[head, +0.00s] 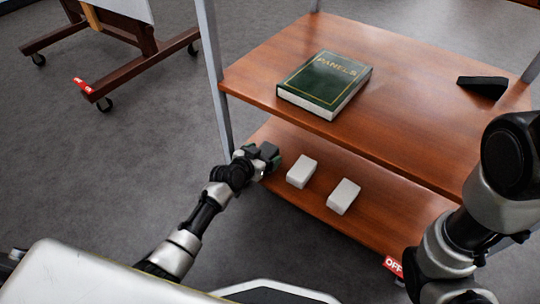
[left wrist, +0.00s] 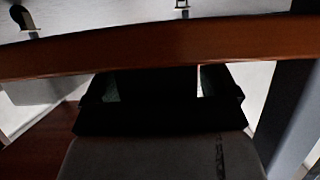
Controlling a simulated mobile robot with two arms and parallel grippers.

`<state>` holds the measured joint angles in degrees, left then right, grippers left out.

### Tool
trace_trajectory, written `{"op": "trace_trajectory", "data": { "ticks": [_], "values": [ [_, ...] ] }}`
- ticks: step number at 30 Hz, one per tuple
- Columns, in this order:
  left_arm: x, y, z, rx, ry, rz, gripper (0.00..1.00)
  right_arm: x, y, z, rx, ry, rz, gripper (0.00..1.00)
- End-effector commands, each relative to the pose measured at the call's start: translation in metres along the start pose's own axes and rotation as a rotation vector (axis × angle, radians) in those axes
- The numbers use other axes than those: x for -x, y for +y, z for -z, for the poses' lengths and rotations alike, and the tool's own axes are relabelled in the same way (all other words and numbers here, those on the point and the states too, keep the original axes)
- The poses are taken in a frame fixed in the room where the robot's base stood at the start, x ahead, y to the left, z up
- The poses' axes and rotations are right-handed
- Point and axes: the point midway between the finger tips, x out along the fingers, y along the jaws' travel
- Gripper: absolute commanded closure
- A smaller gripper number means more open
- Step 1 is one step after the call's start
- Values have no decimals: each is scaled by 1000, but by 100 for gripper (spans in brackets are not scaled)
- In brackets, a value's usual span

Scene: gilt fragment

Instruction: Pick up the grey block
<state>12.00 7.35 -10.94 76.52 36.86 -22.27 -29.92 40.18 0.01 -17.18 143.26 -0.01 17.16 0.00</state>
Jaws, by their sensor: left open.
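My left gripper (head: 263,155) is at the left end of the lower wooden shelf (head: 318,206), just under the upper shelf. It is open; its dark fingers also show in the left wrist view (left wrist: 157,90). A dark grey shape (head: 269,151) shows at its fingertips in the head view; I cannot tell whether it is the grey block or part of the gripper. Two pale, off-white blocks, a left one (head: 301,171) and a right one (head: 343,196), lie on the lower shelf to the right of the gripper. My right arm shows at the right; its gripper is out of view.
The upper shelf (head: 410,110) overhangs the lower one; its edge crosses the left wrist view (left wrist: 150,50). A green book (head: 325,82) and a black object (head: 482,86) lie on top. Open floor (head: 110,170) lies left.

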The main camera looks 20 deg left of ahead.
Motion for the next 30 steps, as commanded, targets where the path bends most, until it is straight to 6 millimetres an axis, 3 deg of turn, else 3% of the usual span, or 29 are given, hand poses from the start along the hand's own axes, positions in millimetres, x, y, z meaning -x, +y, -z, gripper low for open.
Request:
{"op": "trace_trajectory", "data": {
  "ticks": [6, 17, 25, 30],
  "values": [
    [0, 0, 1, 0, 0, 0, 12, 0, 0, 0, 0, 0, 0, 17],
    [0, 0, 1, -1, 0, 0, 64, 0, 0, 0, 0, 1, 1, 17],
    [1, 0, 2, -1, 0, 0, 65, -2, 0, 0, -1, 1, 1, 17],
    [4, 0, 14, -2, 0, 1, 65, -11, 3, -4, -1, 1, -2, 17]
  ]
}}
